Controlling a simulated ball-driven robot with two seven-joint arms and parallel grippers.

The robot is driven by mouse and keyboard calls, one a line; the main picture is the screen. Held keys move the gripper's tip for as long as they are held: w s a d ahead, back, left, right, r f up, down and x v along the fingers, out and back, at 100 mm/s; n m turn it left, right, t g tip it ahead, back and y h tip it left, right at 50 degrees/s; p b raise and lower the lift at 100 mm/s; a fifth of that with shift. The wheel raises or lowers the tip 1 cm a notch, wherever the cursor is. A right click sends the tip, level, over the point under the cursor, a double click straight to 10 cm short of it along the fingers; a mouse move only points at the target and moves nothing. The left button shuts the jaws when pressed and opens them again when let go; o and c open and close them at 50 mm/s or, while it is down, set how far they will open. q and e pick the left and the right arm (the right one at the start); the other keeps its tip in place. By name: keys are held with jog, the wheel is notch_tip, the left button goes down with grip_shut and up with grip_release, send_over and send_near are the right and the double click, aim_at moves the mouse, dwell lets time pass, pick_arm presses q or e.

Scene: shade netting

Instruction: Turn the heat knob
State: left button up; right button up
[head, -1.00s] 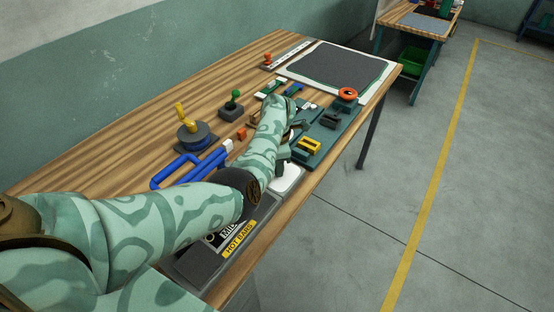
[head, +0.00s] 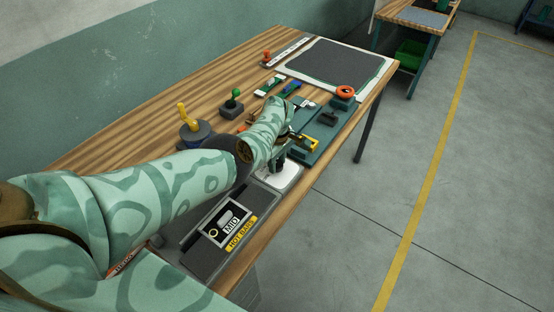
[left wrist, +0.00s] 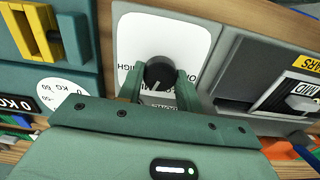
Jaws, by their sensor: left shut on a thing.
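The heat knob (left wrist: 158,72) is a round black knob with a pale pointer line, on a white dial plate (left wrist: 196,40) with lettering. My left gripper (left wrist: 159,90) has its green fingers on either side of the knob and is shut on it. In the head view my left gripper (head: 279,161) reaches down over the white plate (head: 286,177), and the arm and fingers hide most of the knob. Beside the plate is a grey unit with a display (head: 227,223) reading MID and a yellow HOT BARS label (head: 241,233). My right gripper is not in view.
A yellow-handled round device (head: 192,131) and a green-knobbed lever (head: 233,103) stand behind. The table's right edge is close.

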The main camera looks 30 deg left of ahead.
aim_at(278, 163)
pick_arm(q)
jog(key=shift+m, duration=0.6)
jog(key=o, duration=1)
notch_tip(278, 163, up, 16)
jog(key=p, duration=1.1)
jog(key=shift+r+p, duration=0.15)
jog(key=shift+p, duration=0.2)
